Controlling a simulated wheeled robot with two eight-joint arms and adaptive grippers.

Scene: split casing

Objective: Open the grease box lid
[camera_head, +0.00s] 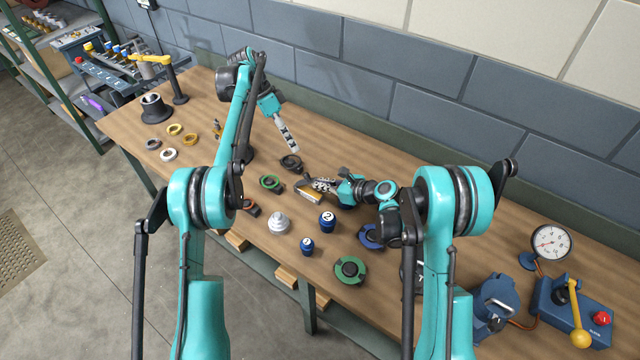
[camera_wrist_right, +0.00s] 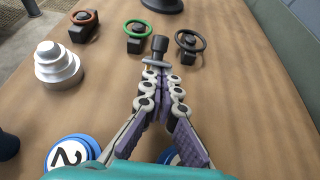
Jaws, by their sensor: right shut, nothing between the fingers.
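A small tan-and-dark flat piece (camera_head: 310,195) lies just below my right gripper (camera_head: 322,186); it may be the grease box, but the gripper covers part of it and I cannot make out a lid. In the right wrist view, my right gripper (camera_wrist_right: 156,72) is shut and empty, its fingertips close behind a black knob (camera_wrist_right: 160,44) over a thin grey disc (camera_wrist_right: 155,62). I cannot tell whether they touch. My left gripper (camera_head: 293,146) hangs over the back of the bench, pointing down beside a black ring piece (camera_head: 290,162); its fingers look close together.
A green ring piece (camera_head: 271,183), a silver stepped part (camera_head: 278,223) and blue numbered weights (camera_head: 327,222) stand around my right gripper. A gauge (camera_head: 551,241) and a lever box (camera_head: 575,305) are at the right. Loose rings (camera_head: 174,130) lie at the left. The wall closes the back.

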